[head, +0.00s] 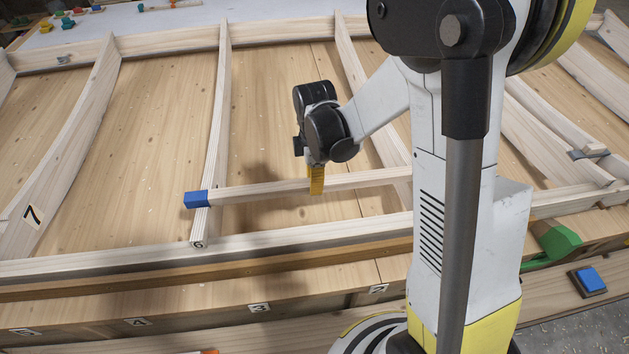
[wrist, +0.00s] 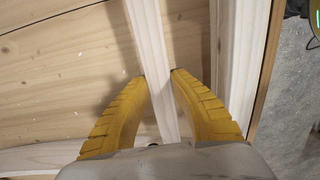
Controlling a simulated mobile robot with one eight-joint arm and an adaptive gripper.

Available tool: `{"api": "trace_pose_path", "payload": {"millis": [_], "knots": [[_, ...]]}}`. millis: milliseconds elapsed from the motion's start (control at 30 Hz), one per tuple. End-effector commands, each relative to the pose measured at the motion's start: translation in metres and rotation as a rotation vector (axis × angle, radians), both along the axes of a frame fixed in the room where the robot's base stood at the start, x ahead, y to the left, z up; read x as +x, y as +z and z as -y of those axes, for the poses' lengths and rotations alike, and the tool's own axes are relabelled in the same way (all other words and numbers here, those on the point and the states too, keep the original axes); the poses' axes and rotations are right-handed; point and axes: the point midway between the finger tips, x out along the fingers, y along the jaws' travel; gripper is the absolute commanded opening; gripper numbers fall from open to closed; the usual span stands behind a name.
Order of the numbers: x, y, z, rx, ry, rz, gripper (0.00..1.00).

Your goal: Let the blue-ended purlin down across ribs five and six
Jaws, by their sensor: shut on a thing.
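The purlin (head: 262,190) is a pale wooden bar with a blue end (head: 196,199) at its left. My gripper (head: 317,187) is shut on it right of its middle, with yellow fingers on both sides. In the wrist view the purlin (wrist: 152,40) runs up between the fingertips (wrist: 159,76). The blue end overlaps the rib marked 6 (head: 213,130) near its front end and sticks out to the left. The right part reaches over the neighbouring rib (head: 362,75), whose number is hidden; my arm hides the far end. I cannot tell whether the purlin touches either rib.
A rib marked 7 (head: 75,135) curves at the left. A long front rail (head: 290,240) runs below the rib ends, with numbered tags along the bench edge. A green object (head: 555,243) and a blue-topped block (head: 590,281) are at the right. Bare boards lie between the ribs.

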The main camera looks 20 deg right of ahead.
Motion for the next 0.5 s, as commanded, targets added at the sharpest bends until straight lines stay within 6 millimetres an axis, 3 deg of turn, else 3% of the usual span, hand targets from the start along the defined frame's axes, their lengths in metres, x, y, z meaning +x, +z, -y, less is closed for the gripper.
{"api": "trace_pose_path", "payload": {"millis": [367, 400, 467, 500], "knots": [[0.0, -0.0062, 0.0, 0.0, 0.0, 0.0, 0.0], [0.0, -0.0064, 0.0, 0.0, 0.0, 0.0, 0.29], [0.0, -0.0058, 0.0, 0.0, 0.0, 0.0, 0.48], [0.0, -0.0058, 0.0, 0.0, 0.0, 0.0, 0.48]]}}
